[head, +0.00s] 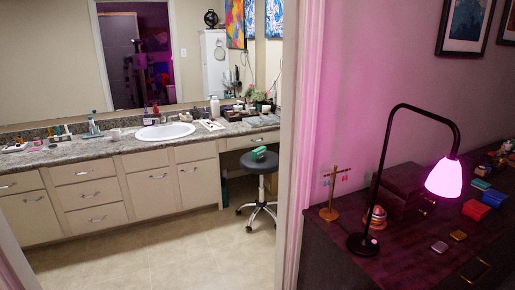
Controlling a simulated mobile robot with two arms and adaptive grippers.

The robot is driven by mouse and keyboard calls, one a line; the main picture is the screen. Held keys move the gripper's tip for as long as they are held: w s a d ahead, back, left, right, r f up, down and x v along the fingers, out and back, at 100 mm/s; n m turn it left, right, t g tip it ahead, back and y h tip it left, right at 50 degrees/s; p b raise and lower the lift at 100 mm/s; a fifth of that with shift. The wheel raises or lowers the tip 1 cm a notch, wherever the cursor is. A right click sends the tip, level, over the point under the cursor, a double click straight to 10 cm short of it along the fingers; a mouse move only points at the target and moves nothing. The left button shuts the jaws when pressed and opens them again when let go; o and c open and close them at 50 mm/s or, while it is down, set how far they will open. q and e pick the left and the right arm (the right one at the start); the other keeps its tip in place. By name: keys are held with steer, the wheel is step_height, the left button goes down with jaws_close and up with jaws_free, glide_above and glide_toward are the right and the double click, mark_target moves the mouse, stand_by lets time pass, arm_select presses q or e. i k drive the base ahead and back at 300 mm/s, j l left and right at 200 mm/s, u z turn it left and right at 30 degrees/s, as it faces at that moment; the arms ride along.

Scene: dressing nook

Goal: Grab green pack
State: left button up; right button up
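A green pack (259,153) lies on the round dark seat of a wheeled stool (254,164), beside the vanity counter in the room beyond the doorway. It is small in the head view and its details are hard to make out. Neither of my grippers is in view.
A doorway edge (299,140) divides the view. Left is a vanity counter (95,150) with sink (165,131) and clear floor (170,245) in front. Right is a dark dresser (400,262) with a lit lamp (444,179), a blue box (494,197) and a red box (476,210).

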mark_target(259, 153)
steer(key=i+j+u, duration=0.2)
steer(key=i, duration=0.45)
steer(key=i+j+u, duration=0.2)
steer(key=i, duration=0.45)
steer(key=i+j+u, duration=0.2)
steer(key=i, duration=0.5)
steer(key=i+l+z, duration=0.2)
steer(key=i, duration=0.8)
steer(key=i+l+z, duration=0.2)
steer(key=i, duration=0.8)
